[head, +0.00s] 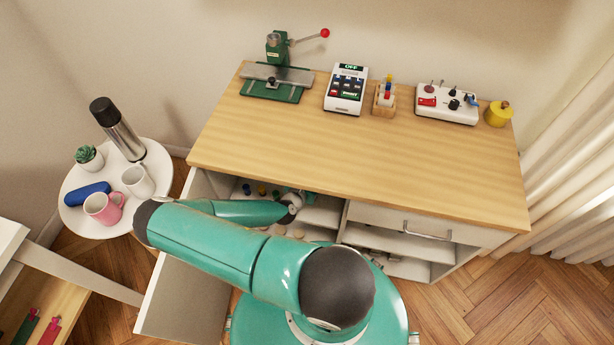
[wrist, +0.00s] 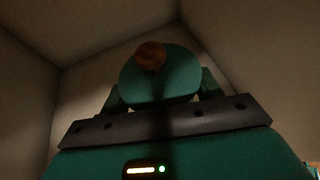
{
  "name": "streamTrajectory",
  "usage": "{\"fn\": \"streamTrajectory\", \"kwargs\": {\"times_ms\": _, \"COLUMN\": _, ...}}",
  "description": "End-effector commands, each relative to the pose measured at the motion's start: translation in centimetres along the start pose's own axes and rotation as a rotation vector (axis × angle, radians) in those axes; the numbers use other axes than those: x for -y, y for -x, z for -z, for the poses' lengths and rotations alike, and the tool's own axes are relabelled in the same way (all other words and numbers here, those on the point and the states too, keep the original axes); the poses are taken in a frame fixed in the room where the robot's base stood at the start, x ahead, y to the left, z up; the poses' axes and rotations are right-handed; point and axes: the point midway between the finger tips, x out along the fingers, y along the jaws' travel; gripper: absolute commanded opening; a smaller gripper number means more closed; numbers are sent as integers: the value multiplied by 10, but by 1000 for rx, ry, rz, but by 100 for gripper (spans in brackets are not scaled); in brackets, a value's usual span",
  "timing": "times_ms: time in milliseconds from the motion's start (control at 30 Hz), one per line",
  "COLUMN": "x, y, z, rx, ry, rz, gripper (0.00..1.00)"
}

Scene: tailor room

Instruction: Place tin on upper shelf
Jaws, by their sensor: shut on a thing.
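My gripper (head: 292,203) reaches into the open left part of the cabinet below the wooden worktop. In the wrist view its two fingers (wrist: 161,88) are shut on a round teal tin (wrist: 140,75) with an orange-brown knob on top. The tin's underside is hidden, so I cannot tell whether it touches a shelf. In the head view the tin is largely hidden by my arm and gripper. The upper shelf (head: 322,215) shows as a pale board just beside my gripper. Pale cabinet walls surround the tin in the wrist view.
The open cabinet door (head: 180,298) stands left of my arm. Small bobbin-like items (head: 262,190) are inside the cabinet at the left. A yellow tin (head: 499,113) and several tools stand along the worktop's back (head: 350,155). A round side table (head: 75,215) holds mugs and a flask.

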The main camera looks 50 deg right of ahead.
Motion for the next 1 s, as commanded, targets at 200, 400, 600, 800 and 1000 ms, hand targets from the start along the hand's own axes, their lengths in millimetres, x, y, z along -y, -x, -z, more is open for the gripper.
{"fn": "streamTrajectory", "kwargs": {"times_ms": 200, "x": -21, "y": -44, "z": 18, "rx": 1, "ry": 3, "rz": -2, "gripper": 38}}
{"fn": "streamTrajectory", "kwargs": {"times_ms": 400, "x": -33, "y": -71, "z": 33, "rx": 2, "ry": 0, "rz": -1, "gripper": 38}}
{"fn": "streamTrajectory", "kwargs": {"times_ms": 600, "x": -39, "y": -85, "z": 44, "rx": 1, "ry": 2, "rz": -1, "gripper": 38}}
{"fn": "streamTrajectory", "kwargs": {"times_ms": 800, "x": -39, "y": -93, "z": 66, "rx": 0, "ry": -1, "rz": -1, "gripper": 38}}
{"fn": "streamTrajectory", "kwargs": {"times_ms": 1000, "x": -38, "y": -93, "z": 67, "rx": 1, "ry": 0, "rz": 0, "gripper": 38}}
